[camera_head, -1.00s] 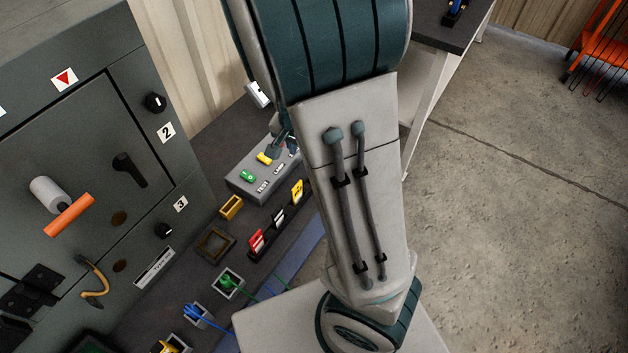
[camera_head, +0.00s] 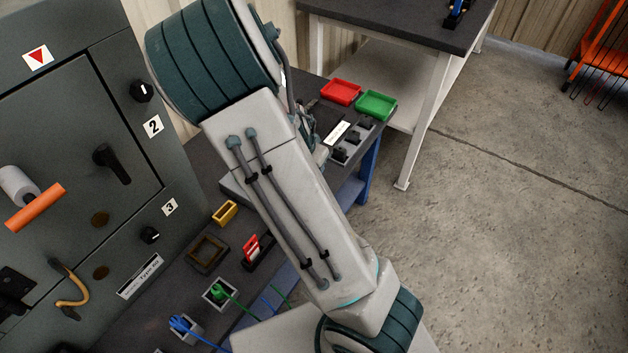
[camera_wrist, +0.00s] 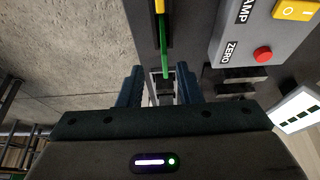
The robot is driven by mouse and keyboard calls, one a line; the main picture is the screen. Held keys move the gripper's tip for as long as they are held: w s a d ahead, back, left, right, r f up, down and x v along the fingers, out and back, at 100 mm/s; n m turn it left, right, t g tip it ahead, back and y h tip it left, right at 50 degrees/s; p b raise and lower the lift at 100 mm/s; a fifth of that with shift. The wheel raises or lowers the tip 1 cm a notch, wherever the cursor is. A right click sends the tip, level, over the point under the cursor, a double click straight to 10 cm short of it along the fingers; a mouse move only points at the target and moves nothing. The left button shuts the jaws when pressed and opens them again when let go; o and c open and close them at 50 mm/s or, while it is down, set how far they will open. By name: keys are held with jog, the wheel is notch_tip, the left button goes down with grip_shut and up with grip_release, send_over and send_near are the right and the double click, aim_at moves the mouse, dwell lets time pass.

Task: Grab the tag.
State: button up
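In the wrist view my gripper (camera_wrist: 161,90) is open, its two dark blue fingers apart. A thin green strip (camera_wrist: 164,50), perhaps a tag seen edge-on, points down towards the gap between the fingers. A yellow piece (camera_wrist: 159,6) stands above it at a dark rack (camera_wrist: 150,35). A pale grey frame-like piece shows between the fingers; I cannot tell what it is or whether anything touches. In the head view a red tag (camera_head: 250,247) stands in the black rack (camera_head: 262,256); my arm hides the rest of the rack and my gripper.
A grey control box with a red button (camera_wrist: 263,55) is close at right in the wrist view. The dark enclosure (camera_head: 70,150) stands at left. The bench also holds a yellow holder (camera_head: 225,212), a brown frame (camera_head: 206,252), a red tray (camera_head: 341,92) and a green tray (camera_head: 376,105).

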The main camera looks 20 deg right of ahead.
jog(key=shift+w+b+x, duration=0.15)
jog(key=shift+b+x, duration=0.25)
jog(key=shift+x, duration=1.15)
jog(key=shift+w+b+x, duration=0.15)
jog(key=shift+b+x, duration=0.25)
jog(key=shift+x, duration=1.15)
jog(key=shift+r, duration=0.1)
grip_shut()
